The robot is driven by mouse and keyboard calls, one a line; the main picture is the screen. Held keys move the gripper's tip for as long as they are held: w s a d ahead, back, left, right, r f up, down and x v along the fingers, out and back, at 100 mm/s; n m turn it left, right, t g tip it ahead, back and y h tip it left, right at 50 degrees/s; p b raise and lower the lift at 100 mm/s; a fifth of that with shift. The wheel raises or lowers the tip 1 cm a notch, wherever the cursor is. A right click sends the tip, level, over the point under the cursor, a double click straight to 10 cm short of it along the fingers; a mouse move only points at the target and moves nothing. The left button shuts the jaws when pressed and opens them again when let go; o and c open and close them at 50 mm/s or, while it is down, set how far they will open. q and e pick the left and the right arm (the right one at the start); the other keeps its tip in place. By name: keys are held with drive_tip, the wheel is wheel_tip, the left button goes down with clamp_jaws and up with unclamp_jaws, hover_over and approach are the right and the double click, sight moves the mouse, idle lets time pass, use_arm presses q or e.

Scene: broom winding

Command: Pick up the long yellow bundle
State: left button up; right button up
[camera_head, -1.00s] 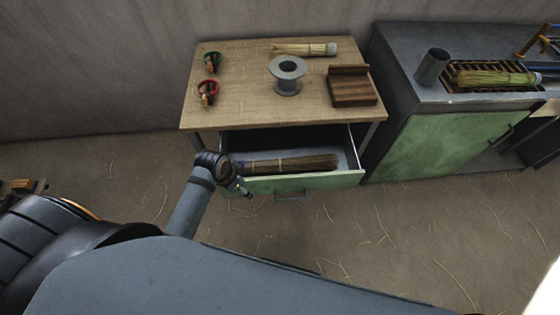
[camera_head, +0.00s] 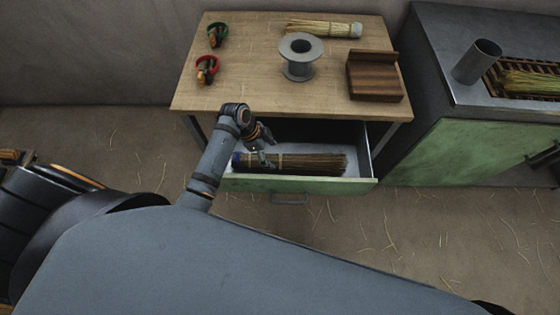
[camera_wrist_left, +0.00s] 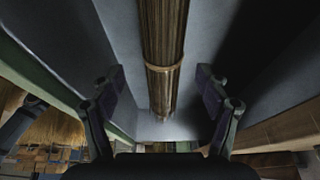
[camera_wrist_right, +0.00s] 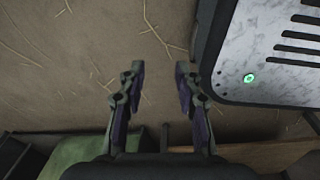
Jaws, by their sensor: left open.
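A long straw-brown bundle (camera_head: 312,163) with a blue left end lies lengthwise in the open drawer (camera_head: 325,185). My left gripper (camera_head: 262,154) is open over the bundle's left part. In the left wrist view the bundle (camera_wrist_left: 163,35) runs between the open fingers (camera_wrist_left: 158,82), with a pale band near the fingertips; neither finger clearly touches it. A pale yellow bundle (camera_head: 318,28) with a white end lies at the back of the table. A greenish-yellow bundle (camera_head: 530,84) lies on a slatted rack at right. My right gripper (camera_wrist_right: 158,75) is open and empty above the floor.
The wooden table (camera_head: 235,88) above the drawer holds a grey spool (camera_head: 300,68), a brown wooden block (camera_head: 375,85), and red-handled (camera_head: 207,66) and green-handled (camera_head: 218,32) tools. A metal cup (camera_head: 478,62) stands on the green-fronted cabinet (camera_head: 475,150). Straw lies on the open floor.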

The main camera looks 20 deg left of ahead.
sight(275, 158)
use_arm(q)
drive_tip(key=shift+w+d+f, duration=0.1)
drive_tip(key=shift+w+f, duration=0.1)
drive_tip(key=shift+f, duration=0.15)
drive_tip(key=x, duration=0.5)
drive_tip(key=shift+a+f, duration=0.15)
drive_tip(key=shift+a, duration=0.1)
drive_tip(key=c, duration=1.4)
wheel_tip(275, 158, up, 10)
drive_tip(key=shift+r+p, duration=0.1)
drive_tip(key=shift+p, duration=0.25)
